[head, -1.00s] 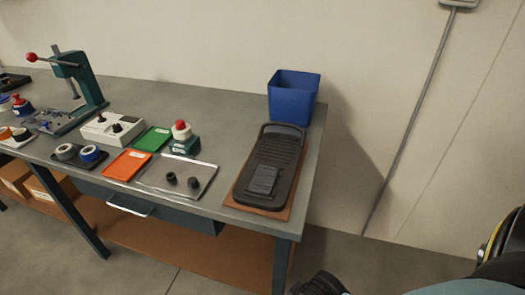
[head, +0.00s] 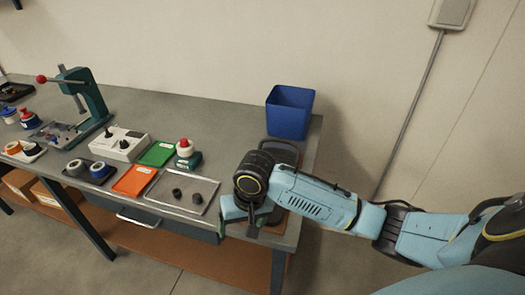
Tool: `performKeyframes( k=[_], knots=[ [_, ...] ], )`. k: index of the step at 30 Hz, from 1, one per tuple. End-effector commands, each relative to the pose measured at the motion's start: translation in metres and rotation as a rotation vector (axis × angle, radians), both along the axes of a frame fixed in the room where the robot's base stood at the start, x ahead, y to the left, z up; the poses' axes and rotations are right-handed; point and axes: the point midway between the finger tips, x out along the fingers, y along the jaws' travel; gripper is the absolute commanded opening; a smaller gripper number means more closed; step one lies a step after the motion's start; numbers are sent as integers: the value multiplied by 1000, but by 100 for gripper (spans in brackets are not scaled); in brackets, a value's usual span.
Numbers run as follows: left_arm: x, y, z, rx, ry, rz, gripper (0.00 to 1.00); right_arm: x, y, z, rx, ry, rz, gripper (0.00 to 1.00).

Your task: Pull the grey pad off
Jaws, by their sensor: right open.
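The black foot pedal (head: 284,147) lies at the right end of the workbench, and only its far end shows clearly behind my arm. The grey pad, seen earlier on the near half of the pedal, is hidden now behind my right arm and gripper. My right gripper (head: 249,222) is over the near part of the pedal, pointing down, and is open. I cannot tell whether its fingers touch the pad. My left gripper is out of view.
A blue bin (head: 290,112) stands behind the pedal. A clear tray (head: 183,205) with two dark knobs lies left of my gripper. An orange tray (head: 134,181), a green tray (head: 158,154) and a red-button box (head: 186,155) are further left. The bench's right edge is close.

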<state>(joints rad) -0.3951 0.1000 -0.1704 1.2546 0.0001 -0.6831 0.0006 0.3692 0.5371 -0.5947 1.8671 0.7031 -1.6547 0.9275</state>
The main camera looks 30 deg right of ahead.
Motion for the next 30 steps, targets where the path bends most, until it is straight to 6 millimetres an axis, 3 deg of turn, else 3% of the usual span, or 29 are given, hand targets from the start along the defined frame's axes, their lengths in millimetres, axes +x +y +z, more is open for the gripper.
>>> performKeyframes(
  k=[1, 6, 12, 15, 20, 30],
  knots=[
    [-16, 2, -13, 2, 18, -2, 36, 16, -14, 17, -23, 15, -59, 80],
    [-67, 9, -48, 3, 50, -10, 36, 51, -58, 66, -74, 92, -311, 80],
    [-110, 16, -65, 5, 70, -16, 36, 71, -98, 112, -101, 145, -550, 80],
    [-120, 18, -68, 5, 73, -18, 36, 74, -106, 121, -103, 158, -607, 80],
    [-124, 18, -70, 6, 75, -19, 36, 75, -109, 116, -102, 164, -631, 80],
    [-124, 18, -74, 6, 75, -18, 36, 74, -108, 53, -103, 165, -627, 80]
  ],
)
